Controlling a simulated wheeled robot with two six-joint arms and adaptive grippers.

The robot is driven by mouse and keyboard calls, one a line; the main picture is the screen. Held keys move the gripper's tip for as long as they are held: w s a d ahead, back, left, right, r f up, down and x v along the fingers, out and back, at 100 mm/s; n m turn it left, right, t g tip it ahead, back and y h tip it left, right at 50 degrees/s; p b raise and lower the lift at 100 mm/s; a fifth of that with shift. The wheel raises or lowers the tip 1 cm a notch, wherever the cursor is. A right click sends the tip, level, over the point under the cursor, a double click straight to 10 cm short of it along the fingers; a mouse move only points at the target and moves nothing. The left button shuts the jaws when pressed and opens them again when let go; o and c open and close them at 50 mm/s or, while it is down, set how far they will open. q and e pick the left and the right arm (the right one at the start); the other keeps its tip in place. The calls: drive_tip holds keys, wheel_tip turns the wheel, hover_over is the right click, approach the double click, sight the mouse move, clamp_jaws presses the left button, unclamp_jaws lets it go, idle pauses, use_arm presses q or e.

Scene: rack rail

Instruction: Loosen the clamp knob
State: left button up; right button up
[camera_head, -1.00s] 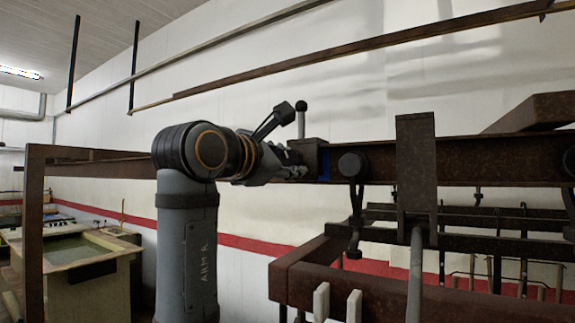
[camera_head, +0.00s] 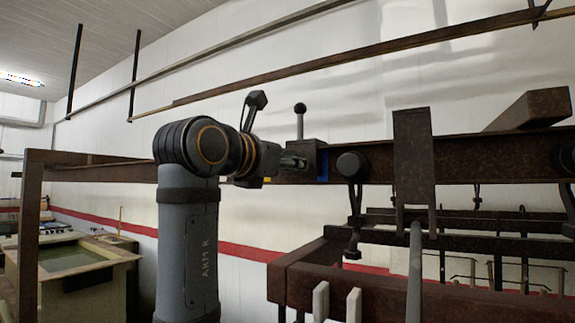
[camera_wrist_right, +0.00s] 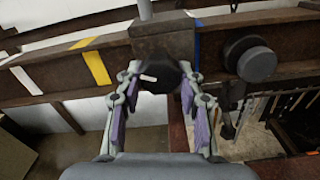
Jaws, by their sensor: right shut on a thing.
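The clamp is a dark brown block (camera_head: 315,157) on the rusty rail, with an upright grey post topped by a black ball (camera_head: 300,108). Its black round knob (camera_wrist_right: 160,77), with a white mark, faces me in the right wrist view; the gripper hides it in the head view. My right gripper (camera_head: 291,162) reaches the block from the left. In the wrist view its two fingers (camera_wrist_right: 159,76) are closed around the knob, one on each side.
The rail (camera_head: 470,160) runs across the view. Another black round knob (camera_head: 352,165) is right of the clamp. Blue tape (camera_wrist_right: 197,50) and yellow tape (camera_wrist_right: 97,68) mark the rail. A brown frame (camera_head: 345,291) stands below right. A tank (camera_head: 65,255) is at far left.

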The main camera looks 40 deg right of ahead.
idle(0.5)
drive_tip(key=o, duration=1.2)
wheel_tip(320, 180, up, 10)
drive_tip(key=shift+f, duration=0.1)
